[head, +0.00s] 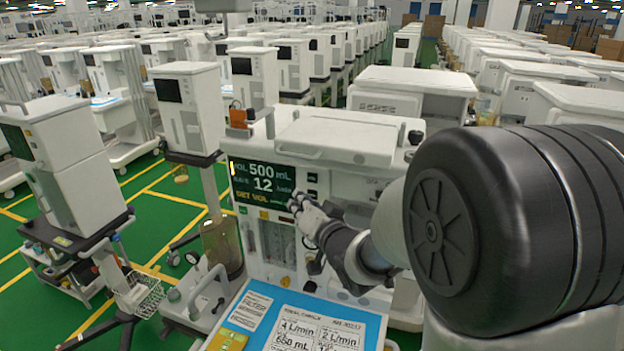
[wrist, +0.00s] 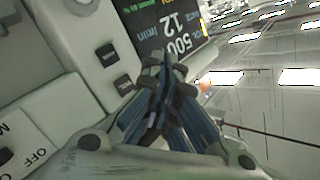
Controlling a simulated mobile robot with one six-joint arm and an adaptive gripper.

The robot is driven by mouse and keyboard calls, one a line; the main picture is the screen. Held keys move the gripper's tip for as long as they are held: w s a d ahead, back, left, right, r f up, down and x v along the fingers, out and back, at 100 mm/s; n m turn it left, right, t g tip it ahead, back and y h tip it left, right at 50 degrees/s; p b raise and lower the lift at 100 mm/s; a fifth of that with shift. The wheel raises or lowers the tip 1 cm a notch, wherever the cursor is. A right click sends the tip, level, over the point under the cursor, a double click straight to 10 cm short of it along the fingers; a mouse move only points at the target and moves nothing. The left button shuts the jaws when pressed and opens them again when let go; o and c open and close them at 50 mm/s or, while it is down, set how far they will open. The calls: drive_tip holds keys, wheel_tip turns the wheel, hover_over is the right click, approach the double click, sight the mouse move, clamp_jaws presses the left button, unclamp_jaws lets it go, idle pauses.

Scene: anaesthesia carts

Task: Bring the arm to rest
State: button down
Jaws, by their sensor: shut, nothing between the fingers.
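My gripper (head: 300,205) is in front of the anaesthesia machine's front panel in the head view, its fingertips just below and right of the display (head: 262,184). The display reads 500 mL and 12. In the wrist view my gripper (wrist: 167,62) has its fingers together, with nothing between them. The tilted display (wrist: 175,28) and dark buttons (wrist: 112,68) lie beyond and left of the fingers. I cannot tell whether the fingertips touch the panel. My arm reaches in from the right and hides part of the machine.
A blue work surface (head: 256,298) with printed cards lies below the gripper. A monitor stand (head: 65,165) stands at the left on the green floor. An ON/OFF switch (wrist: 8,155) shows in the wrist view. Rows of white machines fill the background.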

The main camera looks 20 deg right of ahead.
drive_tip(key=s+f+n+g+h+b, duration=0.1)
drive_tip(key=s+f+n+g+b, duration=0.1)
drive_tip(key=s, duration=1.6)
drive_tip(key=s+d+f+n+g+h+b, duration=0.1)
drive_tip(key=s+f+g+b, duration=0.4)
drive_tip(key=s, duration=1.3)
wheel_tip(320, 180, down, 3)
drive_tip(key=n+g+h, duration=0.1)
drive_tip(key=n+g, duration=0.1)
drive_tip(key=g, duration=0.2)
drive_tip(key=shift+r, duration=0.2)
drive_tip(key=c, duration=2.3)
unclamp_jaws()
